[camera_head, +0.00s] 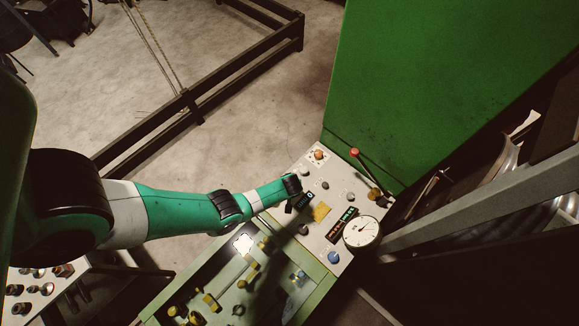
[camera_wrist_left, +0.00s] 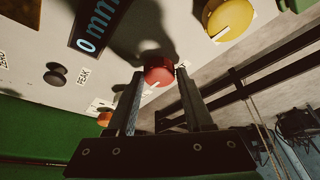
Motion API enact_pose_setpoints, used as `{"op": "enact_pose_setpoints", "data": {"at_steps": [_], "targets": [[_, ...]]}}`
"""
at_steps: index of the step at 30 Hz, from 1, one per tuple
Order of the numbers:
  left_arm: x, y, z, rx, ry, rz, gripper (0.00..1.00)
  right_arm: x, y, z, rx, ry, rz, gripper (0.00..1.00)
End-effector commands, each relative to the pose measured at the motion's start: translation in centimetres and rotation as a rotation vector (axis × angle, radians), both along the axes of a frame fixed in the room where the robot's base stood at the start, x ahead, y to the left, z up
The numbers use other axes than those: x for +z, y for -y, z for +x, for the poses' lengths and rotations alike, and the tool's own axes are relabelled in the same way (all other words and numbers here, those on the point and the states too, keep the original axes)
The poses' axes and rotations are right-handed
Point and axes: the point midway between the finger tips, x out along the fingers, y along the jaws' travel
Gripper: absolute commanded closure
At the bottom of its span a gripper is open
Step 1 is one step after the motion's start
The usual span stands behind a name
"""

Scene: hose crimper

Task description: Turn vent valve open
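In the head view my left arm reaches in from the left. Its gripper (camera_head: 296,192) is over the left side of the grey control panel (camera_head: 340,178). In the left wrist view the fingers of my left gripper (camera_wrist_left: 159,74) stand apart on either side of a red knob (camera_wrist_left: 158,75) with a white pointer mark. I cannot tell whether they touch it. A yellow knob (camera_wrist_left: 230,18), also with a white mark, sits to its right. No readable label shows which knob is the vent valve. My right gripper is in neither view.
A blue-digit display (camera_wrist_left: 95,22), a dark knob (camera_wrist_left: 54,75) and an orange button (camera_wrist_left: 104,118) are near the red knob. A red-topped lever (camera_head: 355,153) and a round gauge (camera_head: 361,231) stand on the panel. A green wall (camera_head: 440,80) rises behind.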

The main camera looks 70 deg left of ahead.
Motion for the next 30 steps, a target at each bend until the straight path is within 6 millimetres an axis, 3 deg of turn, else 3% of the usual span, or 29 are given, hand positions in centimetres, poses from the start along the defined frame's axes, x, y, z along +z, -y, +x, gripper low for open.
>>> {"op": "enact_pose_setpoints", "data": {"at_steps": [1, 8, 20, 30], "targets": [[0.00, 0.00, 0.01, 0.000, 0.000, 0.000, 0.60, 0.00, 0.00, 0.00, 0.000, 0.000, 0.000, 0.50], [0.01, 0.01, 0.01, 0.000, 0.000, 0.000, 1.00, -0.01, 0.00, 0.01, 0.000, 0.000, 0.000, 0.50], [0.05, -0.01, -0.02, -0.047, 0.001, 0.000, 1.00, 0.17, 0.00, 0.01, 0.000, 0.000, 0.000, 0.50], [0.08, -0.12, -0.24, -0.268, 0.001, 0.000, 1.00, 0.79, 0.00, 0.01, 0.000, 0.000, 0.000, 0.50]]}}
